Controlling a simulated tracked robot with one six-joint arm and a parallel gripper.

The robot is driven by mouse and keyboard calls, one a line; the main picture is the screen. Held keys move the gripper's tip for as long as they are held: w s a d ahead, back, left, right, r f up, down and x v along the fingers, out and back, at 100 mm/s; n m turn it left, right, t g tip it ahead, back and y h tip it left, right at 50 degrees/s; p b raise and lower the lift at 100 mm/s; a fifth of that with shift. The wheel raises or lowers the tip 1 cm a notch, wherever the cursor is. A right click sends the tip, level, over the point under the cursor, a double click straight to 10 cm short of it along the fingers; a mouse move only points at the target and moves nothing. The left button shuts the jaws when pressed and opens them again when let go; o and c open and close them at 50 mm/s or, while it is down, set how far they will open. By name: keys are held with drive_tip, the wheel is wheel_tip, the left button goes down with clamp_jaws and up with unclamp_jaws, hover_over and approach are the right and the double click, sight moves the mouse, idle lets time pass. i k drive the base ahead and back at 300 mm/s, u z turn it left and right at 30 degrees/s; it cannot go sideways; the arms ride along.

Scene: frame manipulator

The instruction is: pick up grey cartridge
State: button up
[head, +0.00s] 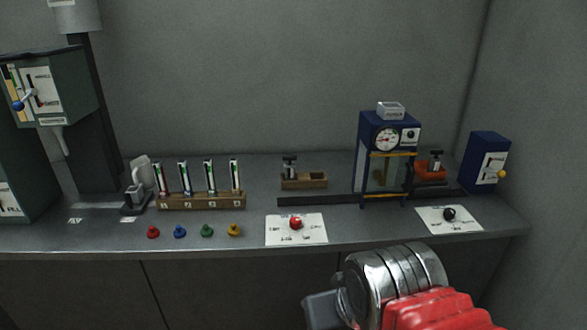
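I cannot tell for sure which piece is the grey cartridge. A small grey piece with a dark top (290,166) stands upright at the left end of a wooden tray (318,181) at the back middle of the bench. A similar grey piece with a dark top (435,160) stands at an orange-red block (430,175) right of the blue gauge machine. My gripper (320,310) shows only in part at the bottom, in front of the bench and well apart from both pieces. Its fingertips are not clear, so its opening cannot be judged.
A wooden rack (202,202) holds several upright tubes; coloured knobs (180,232) sit before it. The blue gauge machine (375,128) stands over a dark rail (320,198). A red knob (296,223) and black knob (449,214) sit on white plates. Walls close the back and right.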

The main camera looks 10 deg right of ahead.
sight(290, 168)
drive_tip(key=u, duration=0.05)
drive_tip(key=i, duration=1.25)
